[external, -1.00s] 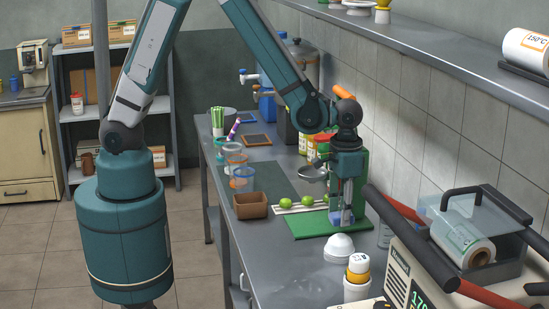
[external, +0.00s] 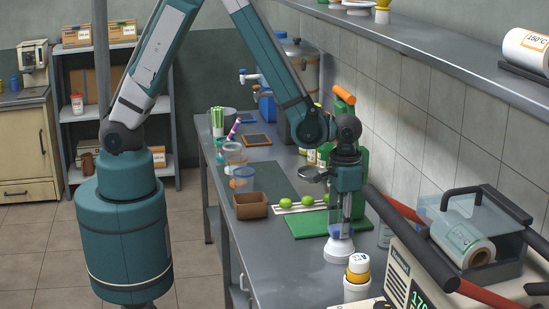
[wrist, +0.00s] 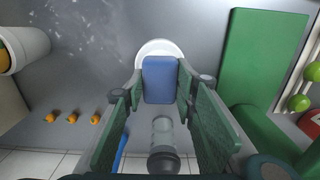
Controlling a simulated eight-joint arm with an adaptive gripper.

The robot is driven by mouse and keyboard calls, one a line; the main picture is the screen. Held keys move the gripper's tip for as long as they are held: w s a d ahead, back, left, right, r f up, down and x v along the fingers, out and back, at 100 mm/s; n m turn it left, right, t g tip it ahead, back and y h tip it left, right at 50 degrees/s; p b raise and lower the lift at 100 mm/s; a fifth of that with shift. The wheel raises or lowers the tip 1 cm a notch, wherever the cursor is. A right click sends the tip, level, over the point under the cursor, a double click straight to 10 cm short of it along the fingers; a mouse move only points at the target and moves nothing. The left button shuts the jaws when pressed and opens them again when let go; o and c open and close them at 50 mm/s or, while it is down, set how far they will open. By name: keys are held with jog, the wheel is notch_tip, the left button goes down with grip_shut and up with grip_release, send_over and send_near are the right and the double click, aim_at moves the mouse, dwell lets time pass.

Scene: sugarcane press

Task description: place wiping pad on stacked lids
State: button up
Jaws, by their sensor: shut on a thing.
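My gripper (external: 341,230) points down over the counter, right above the white stacked lids (external: 338,250). It is shut on the blue wiping pad (wrist: 160,82), which sits between its green-sided fingers in the wrist view. The pad shows as a small blue patch (external: 336,233) in the external view. In the wrist view the white rim of the lids (wrist: 160,46) shows beyond the pad, which hides most of them. I cannot tell whether the pad touches the lids.
A white cup with an orange-banded jar (external: 358,268) stands close in front. A clear container (wrist: 163,130) stands toward the wall. A red-handled machine is at the right.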

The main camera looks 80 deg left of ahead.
jog(key=shift+f, duration=0.15)
jog(key=o, duration=0.8)
jog(key=shift+c, duration=0.2)
notch_tip(320, 180, up, 12)
dwell(0.6)
jog(key=shift+r, duration=0.25)
dwell(0.4)
